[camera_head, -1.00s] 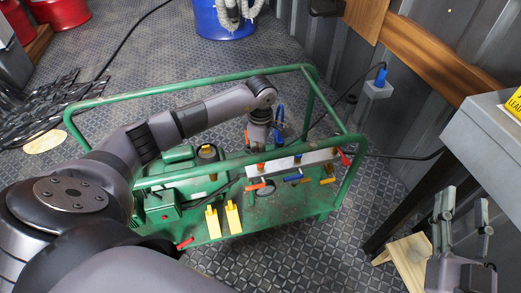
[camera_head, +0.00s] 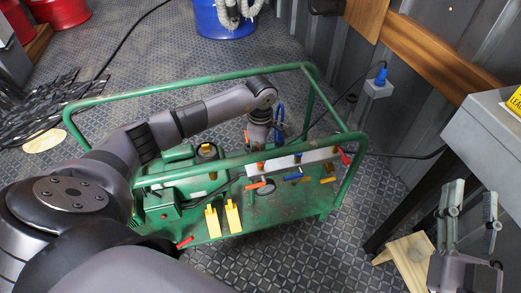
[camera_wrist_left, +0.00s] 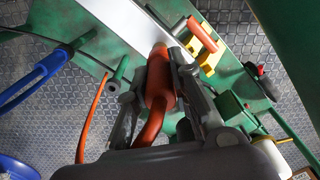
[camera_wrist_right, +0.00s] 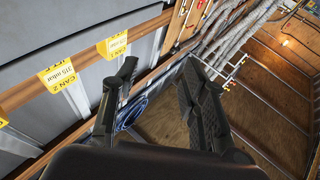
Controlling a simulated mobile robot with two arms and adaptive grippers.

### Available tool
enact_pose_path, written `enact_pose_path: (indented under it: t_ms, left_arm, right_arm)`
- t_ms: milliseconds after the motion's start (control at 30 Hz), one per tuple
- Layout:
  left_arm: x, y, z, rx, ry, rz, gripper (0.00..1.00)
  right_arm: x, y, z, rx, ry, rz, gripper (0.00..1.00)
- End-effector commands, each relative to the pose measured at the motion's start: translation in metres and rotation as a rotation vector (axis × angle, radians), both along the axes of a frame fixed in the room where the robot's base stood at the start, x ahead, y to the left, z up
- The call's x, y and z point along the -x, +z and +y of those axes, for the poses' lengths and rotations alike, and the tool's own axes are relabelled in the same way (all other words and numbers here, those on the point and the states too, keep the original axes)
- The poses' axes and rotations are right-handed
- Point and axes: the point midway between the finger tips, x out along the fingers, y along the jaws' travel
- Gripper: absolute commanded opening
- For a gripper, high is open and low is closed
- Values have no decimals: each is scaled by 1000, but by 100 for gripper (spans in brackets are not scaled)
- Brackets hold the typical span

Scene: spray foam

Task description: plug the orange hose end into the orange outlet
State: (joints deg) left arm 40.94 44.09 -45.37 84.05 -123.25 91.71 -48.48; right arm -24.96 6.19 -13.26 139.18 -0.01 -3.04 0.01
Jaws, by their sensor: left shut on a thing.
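My left gripper (camera_wrist_left: 160,95) is shut on the orange hose end (camera_wrist_left: 159,82), with the orange hose curving away below it. The hose end's narrow tip points at the pale manifold bar (camera_wrist_left: 98,22). The orange outlet is not clearly seen; I cannot tell whether the tip is inside it or only in front. In the head view, the left gripper (camera_head: 259,138) is behind the manifold bar (camera_head: 292,161), its fingers mostly hidden. An orange valve handle (camera_head: 255,186) hangs on the bar's near side. My right gripper (camera_head: 470,212) is open and empty at the lower right.
A green tube frame (camera_head: 190,86) surrounds the machine and bar. A blue hose (camera_wrist_left: 38,76) is beside the bar. Blue (camera_head: 292,178) and yellow (camera_head: 327,181) handles are near the orange one. A grey cabinet (camera_head: 480,130) is near my right gripper.

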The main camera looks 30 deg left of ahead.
Motion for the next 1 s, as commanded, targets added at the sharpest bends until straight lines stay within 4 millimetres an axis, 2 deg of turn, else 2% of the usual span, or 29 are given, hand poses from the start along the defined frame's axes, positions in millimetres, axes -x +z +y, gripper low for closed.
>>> enact_pose_path:
  t_ms: [667, 700, 1000]
  left_arm:
    - [0, -5, 0, 0, 0, 0, 0]
    - [0, -5, 0, 0, 0, 0, 22]
    - [0, -5, 0, 0, 0, 0, 42]
  right_arm:
    - [6, 11, 1, -21, 5, -70, 40]
    - [6, 12, 1, -21, 5, -73, 40]
    - [6, 13, 1, -21, 5, -72, 40]
